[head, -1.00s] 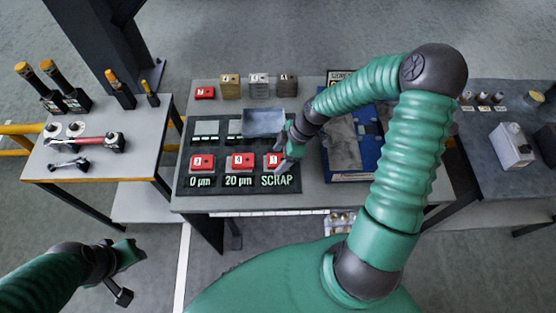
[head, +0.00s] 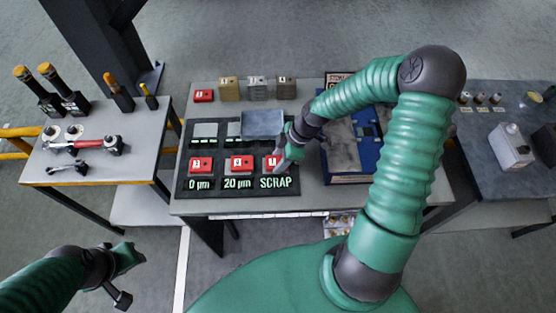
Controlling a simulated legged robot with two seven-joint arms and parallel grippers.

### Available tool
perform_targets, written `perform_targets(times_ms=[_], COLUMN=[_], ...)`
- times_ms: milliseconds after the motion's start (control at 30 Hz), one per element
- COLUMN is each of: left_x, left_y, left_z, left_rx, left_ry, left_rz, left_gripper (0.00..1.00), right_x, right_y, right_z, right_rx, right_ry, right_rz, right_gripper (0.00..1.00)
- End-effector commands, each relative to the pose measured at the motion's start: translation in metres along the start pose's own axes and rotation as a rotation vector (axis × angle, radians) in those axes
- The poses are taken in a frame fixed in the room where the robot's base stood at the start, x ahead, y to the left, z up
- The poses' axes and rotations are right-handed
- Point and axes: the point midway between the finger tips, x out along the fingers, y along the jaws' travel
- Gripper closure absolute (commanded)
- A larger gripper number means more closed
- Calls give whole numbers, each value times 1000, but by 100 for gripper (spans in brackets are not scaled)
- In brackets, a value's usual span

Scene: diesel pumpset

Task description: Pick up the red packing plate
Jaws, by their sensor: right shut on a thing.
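Three red packing plates sit in a row on the black marked board (head: 238,194): one above "0 µm" (head: 200,165), one above "20 µm" (head: 241,164) and one above "SCRAP" (head: 270,163). My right gripper (head: 283,160) reaches down from the right and is shut on the right edge of the red plate above "SCRAP", partly hiding it. Its fingertips are small and partly hidden. That plate still appears at its place on the board; I cannot tell if it is lifted. My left gripper (head: 126,275) hangs over the floor at lower left, away from the tables; its jaw state is unclear.
A grey plate (head: 263,124) is just behind the gripped plate. Another small red block (head: 204,95) and several metal blocks (head: 257,88) line the table's back. A blue tray (head: 350,177) lies right of my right gripper. A tool table (head: 100,152) stands left.

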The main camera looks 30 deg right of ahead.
Motion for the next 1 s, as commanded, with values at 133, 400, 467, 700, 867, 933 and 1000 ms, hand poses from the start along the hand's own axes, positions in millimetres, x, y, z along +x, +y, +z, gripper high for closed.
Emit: perform_targets(times_ms=[133, 400, 467, 700, 867, 933, 1000], left_x=[0, -1, -1, -3, -13, -39, -56], left_y=[0, 0, 0, 0, 0, 0, 0], left_z=[0, 0, 0, -1, -3, -9, -14], left_rx=[0, 0, 0, 0, 0, 0, 0], left_ry=[0, 0, 0, 0, -1, -1, 1], left_rz=[0, 0, 0, 0, 0, 0, 0], left_gripper=[64, 64, 64, 64, 64, 64, 64], right_x=[-8, -34, -34, -39, -45, -53, -54], right_y=[1, -5, -17, -71, -112, -116, -123], right_z=[-3, -14, -14, -17, -21, -27, -28], right_rx=[0, -1, 1, -1, 1, 2, 0], right_ry=[1, 0, 0, -1, -1, 5, 5], right_rz=[3, 2, 0, 1, -1, -3, -4], right_gripper=[100, 100, 100, 100, 100, 100, 100])
